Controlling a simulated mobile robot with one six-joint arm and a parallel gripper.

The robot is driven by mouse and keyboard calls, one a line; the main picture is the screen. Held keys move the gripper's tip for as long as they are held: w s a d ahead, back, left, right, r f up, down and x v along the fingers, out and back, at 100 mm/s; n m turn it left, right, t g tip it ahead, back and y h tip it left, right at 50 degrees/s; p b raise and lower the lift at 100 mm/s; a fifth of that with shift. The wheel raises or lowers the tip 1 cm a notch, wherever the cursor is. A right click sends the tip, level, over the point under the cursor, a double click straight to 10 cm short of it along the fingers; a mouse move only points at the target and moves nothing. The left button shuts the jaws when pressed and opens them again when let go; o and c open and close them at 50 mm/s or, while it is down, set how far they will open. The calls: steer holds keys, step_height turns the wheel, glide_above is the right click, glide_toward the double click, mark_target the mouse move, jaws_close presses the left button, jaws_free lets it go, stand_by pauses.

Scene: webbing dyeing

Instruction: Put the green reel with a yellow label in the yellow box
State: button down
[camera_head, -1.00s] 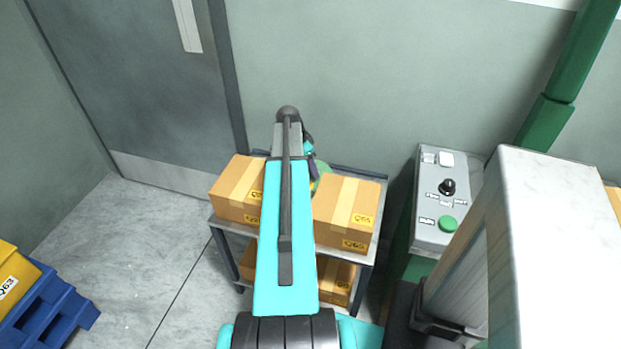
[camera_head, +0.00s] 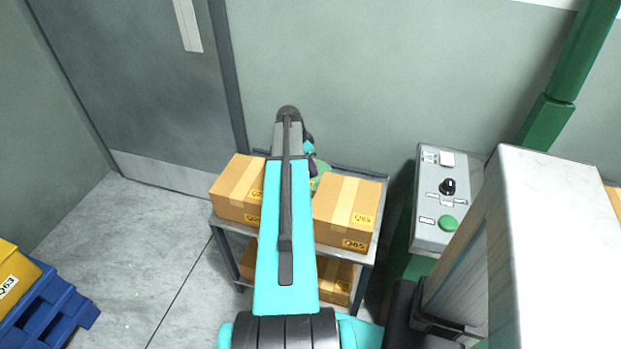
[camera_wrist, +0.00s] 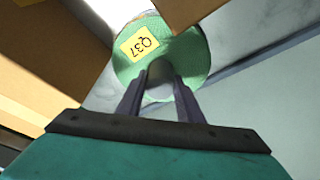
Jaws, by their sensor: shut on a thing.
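The green reel (camera_wrist: 184,52) with a yellow label marked Q37 (camera_wrist: 140,44) shows at the top middle of the wrist view. My gripper (camera_wrist: 160,78) is shut on the reel at its pale centre, both fingers reaching to it. In the head view a small part of the green reel (camera_head: 322,172) shows behind my arm, between two cardboard boxes on the trolley. Most of it is hidden there by my arm. A yellow box (camera_head: 12,268) marked Q63 is partly in view at the left edge, on a blue pallet.
Cardboard boxes (camera_head: 234,190) and (camera_head: 345,210) stand on the trolley's upper shelf (camera_head: 340,251), close on both sides of the reel. More boxes sit on the lower shelf. A control panel (camera_head: 432,232) stands to the right. The floor (camera_head: 150,260) left of the trolley is clear.

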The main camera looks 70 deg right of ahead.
steer(key=shift+r, duration=0.1)
step_height(320, 180, up, 18)
steer(key=b, duration=0.1)
steer(key=shift+b, duration=0.3)
stand_by(0.7)
stand_by(0.6)
steer(key=w+a+r+n+t+p, duration=0.1)
steer(key=w+a+r+n+p, duration=0.25)
steer(key=w+a, duration=0.65)
steer(key=w+a+r+n+t+p, duration=0.15)
steer(key=w+a+r+n, duration=0.5)
steer(key=w, duration=0.65)
steer(key=w+a+r+n+t+p, duration=0.1)
steer(key=w+a+r+n+p, duration=0.25)
steer(key=w+a, duration=0.75)
steer(key=w+a+r+n+y+p, duration=0.1)
steer(key=w+a+r+n+p, duration=0.1)
steer(key=a, duration=1.1)
steer(key=w+a+r+n+t+p, duration=0.1)
steer(key=w+a+r+n+p, duration=0.2)
steer(key=a, duration=1)
steer(key=w+a+r+n+t+y+p, duration=0.1)
steer(key=w+a+r+n, duration=0.4)
steer(key=a, duration=0.8)
steer(key=r+n+p, duration=0.1)
steer(key=n, duration=0.2)
steer(key=shift+a+r+y+p, duration=0.15)
steer(key=shift+a+y+p, duration=0.15)
steer(key=shift+a+p, duration=0.1)
